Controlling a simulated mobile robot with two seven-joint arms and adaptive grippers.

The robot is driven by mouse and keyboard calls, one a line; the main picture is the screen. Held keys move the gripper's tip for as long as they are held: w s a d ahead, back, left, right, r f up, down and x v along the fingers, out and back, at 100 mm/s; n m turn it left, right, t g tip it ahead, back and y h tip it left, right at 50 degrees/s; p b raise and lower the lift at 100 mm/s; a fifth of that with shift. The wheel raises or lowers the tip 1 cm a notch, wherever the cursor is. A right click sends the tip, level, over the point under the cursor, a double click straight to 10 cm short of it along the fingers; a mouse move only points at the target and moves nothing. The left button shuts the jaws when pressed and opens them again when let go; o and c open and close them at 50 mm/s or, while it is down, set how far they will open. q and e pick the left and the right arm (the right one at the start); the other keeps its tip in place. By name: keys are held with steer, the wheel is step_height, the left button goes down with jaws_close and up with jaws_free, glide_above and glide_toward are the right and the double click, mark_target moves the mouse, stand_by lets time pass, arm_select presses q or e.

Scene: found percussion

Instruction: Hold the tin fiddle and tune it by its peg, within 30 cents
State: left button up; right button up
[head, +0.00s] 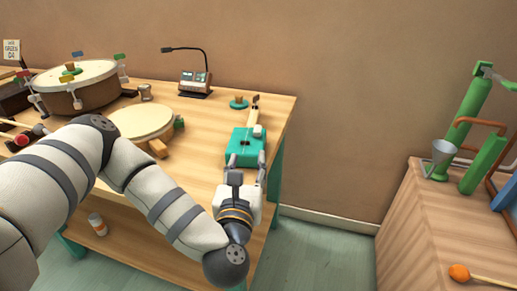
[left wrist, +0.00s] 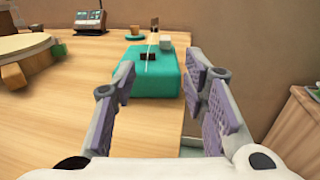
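The tin fiddle is a teal box body (head: 240,140) with a pale wooden neck (head: 254,112) pointing to the back of the table. A small dark piece, perhaps the peg (head: 256,98), shows at the neck's far end; it also shows in the left wrist view (left wrist: 154,22). A dark bridge-like piece and a pale block sit on the body (left wrist: 155,83). My left gripper (head: 246,168) is open at the near end of the fiddle. In the left wrist view its fingers stand apart on either side of the body's near end; contact cannot be told. My right gripper is out of view.
A grey device with a display and gooseneck (head: 194,82) stands behind the fiddle. A teal disc with a wooden knob (head: 238,103) sits beside the neck. A round drum (head: 140,122) and large pot (head: 80,88) lie left. Another wooden cabinet (head: 430,225) stands right, across a floor gap.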

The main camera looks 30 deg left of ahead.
mark_target(252, 145)
arm_select(q)
steer(key=shift+b+x, duration=0.3)
steer(key=shift+x, duration=0.95)
steer(key=x, duration=0.8)
steer(key=shift+a, duration=0.15)
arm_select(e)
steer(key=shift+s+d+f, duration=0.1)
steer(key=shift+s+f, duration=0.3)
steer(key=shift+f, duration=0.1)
arm_select(q)
steer(key=shift+c, duration=0.6)
jaws_close()
steer(key=shift+o, duration=0.6)
jaws_free()
